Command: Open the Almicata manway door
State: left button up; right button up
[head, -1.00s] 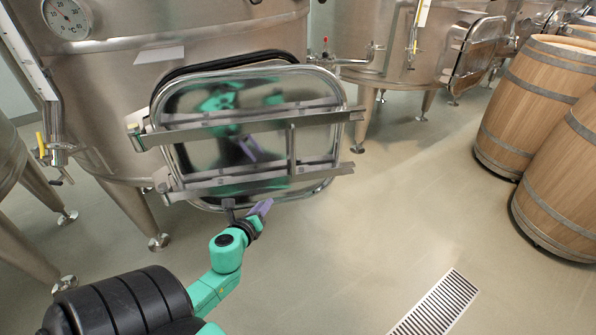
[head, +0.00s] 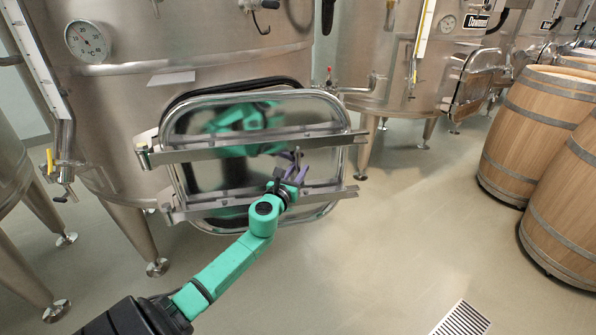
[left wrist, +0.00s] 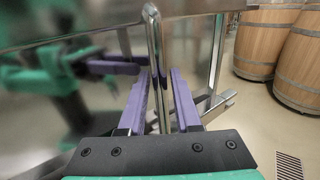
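The manway door (head: 215,175) is a polished steel oval plate on the near vat, crossed by two horizontal bars. A dark rim shows behind its upper edge, and the door appears to stand slightly off the vat. No name for this vat is readable. My left gripper (head: 298,166) is in front of the right half of the door, at the upright handle bar. In the left wrist view the handle bar (left wrist: 156,60) stands between the two purple fingers of my left gripper (left wrist: 160,85). The fingers are apart, with gaps beside the bar. My right gripper is not in view.
The near vat (head: 120,110) stands on legs and carries a dial gauge (head: 87,40). Wooden barrels (head: 535,130) stand at the right. More vats stand behind. The floor (head: 420,215) between door and barrels is clear, with a drain grate (head: 461,319) at the front.

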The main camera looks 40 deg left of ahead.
pick_arm(q)
grip_shut()
dwell(1.4)
